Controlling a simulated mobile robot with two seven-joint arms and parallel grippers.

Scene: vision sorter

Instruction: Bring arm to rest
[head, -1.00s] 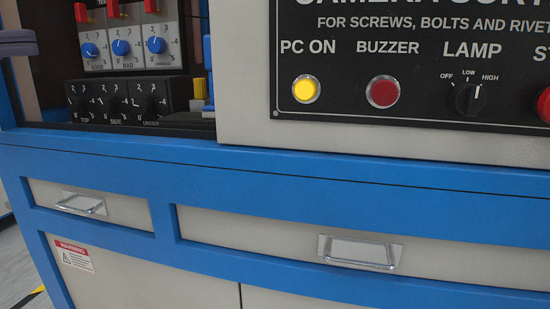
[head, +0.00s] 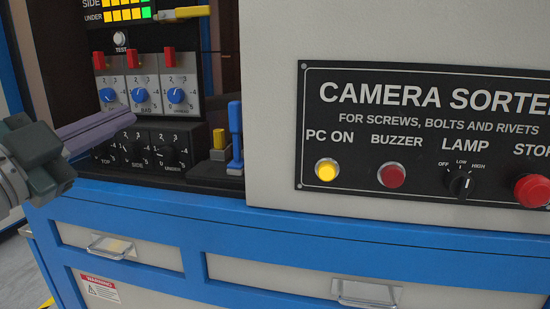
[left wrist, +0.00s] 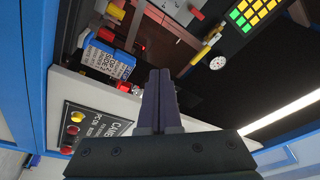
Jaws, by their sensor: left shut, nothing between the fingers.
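My left gripper (head: 130,115) comes in from the left in the head view. Its purple-grey fingers are closed together and hold nothing. The fingertips are in front of the dial panel (head: 150,95), near the lower row of black knobs; I cannot tell whether they touch it. In the left wrist view, the shut fingers (left wrist: 158,85) point into the machine's open bay. My right gripper is not in view.
The camera sorter panel (head: 400,200) has a lit yellow PC ON button (head: 327,171), a red buzzer button (head: 391,175), a lamp knob (head: 461,185) and a red stop button (head: 532,190). A blue lever (head: 235,135) stands in the bay. Drawers with handles (head: 110,247) are below.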

